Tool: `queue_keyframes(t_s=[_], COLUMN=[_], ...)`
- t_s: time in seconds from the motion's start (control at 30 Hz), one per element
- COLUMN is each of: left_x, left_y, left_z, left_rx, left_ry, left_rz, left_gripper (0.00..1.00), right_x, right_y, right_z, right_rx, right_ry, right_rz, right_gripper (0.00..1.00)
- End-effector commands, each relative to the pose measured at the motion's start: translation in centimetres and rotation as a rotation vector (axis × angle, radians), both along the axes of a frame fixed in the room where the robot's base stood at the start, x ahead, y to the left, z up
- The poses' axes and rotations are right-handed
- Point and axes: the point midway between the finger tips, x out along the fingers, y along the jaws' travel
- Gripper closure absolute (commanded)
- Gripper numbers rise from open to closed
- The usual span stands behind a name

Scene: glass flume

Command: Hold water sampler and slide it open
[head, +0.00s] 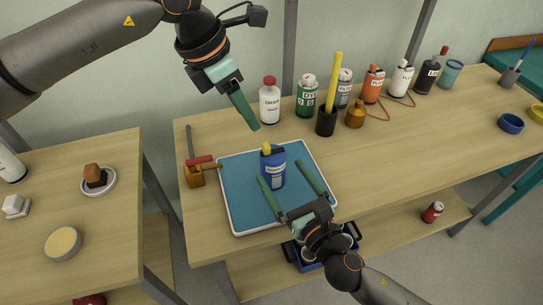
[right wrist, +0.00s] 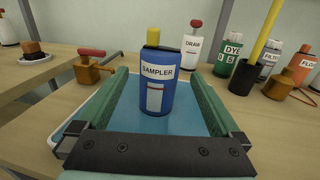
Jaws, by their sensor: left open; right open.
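The water sampler is a blue cylinder with a white SAMPLER label, a dark top and a yellow cap. It stands upright on the blue tray (head: 240,213) in the head view (head: 272,170) and fills the middle of the right wrist view (right wrist: 158,85). My right gripper (head: 290,178) is open, its green fingers on either side of the sampler with gaps between; in the right wrist view the sampler stands between and beyond the fingers. My left gripper (head: 248,115) is open and empty, above and behind the sampler, near the tray's far edge.
Behind the tray stand a white bottle with a red cap (head: 270,105), a green DYE bottle (head: 306,100), a black cup with a yellow rod (head: 326,121) and several more bottles. An orange-brown valve with a red handle (head: 195,177) sits left of the tray. The table's right part is mostly clear.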

Motion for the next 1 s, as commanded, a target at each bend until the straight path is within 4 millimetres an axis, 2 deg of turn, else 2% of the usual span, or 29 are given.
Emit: queue_keyframes(t_s=[0.03,0.2,0.43,0.6,0.87,1.0], left_x=[0.0,0.0,0.0,0.0,0.0,0.0], left_y=[0.0,0.0,0.0,0.0,0.0,0.0], left_z=[0.0,0.0,0.0,0.0,0.0,0.0], left_rx=[0.000,0.000,0.000,0.000,0.000,0.000], left_ry=[0.000,0.000,0.000,0.000,0.000,0.000], left_rz=[0.000,0.000,0.000,0.000,0.000,0.000], left_gripper=[0.50,0.50,0.50,0.50,0.50,0.50], right_x=[1.1,3.9,6.6,7.4,7.4,7.4], right_y=[0.6,2.1,3.4,3.8,3.8,3.8], right_z=[0.2,0.1,0.0,0.0,0.0,0.0], right_rx=[0.001,0.002,0.001,0.000,0.000,0.000], right_ry=[-0.004,-0.001,0.000,0.001,0.001,0.001], right_rz=[0.001,0.002,0.002,0.002,0.002,0.002], right_gripper=[0.00,0.00,0.00,0.00,0.00,0.15])
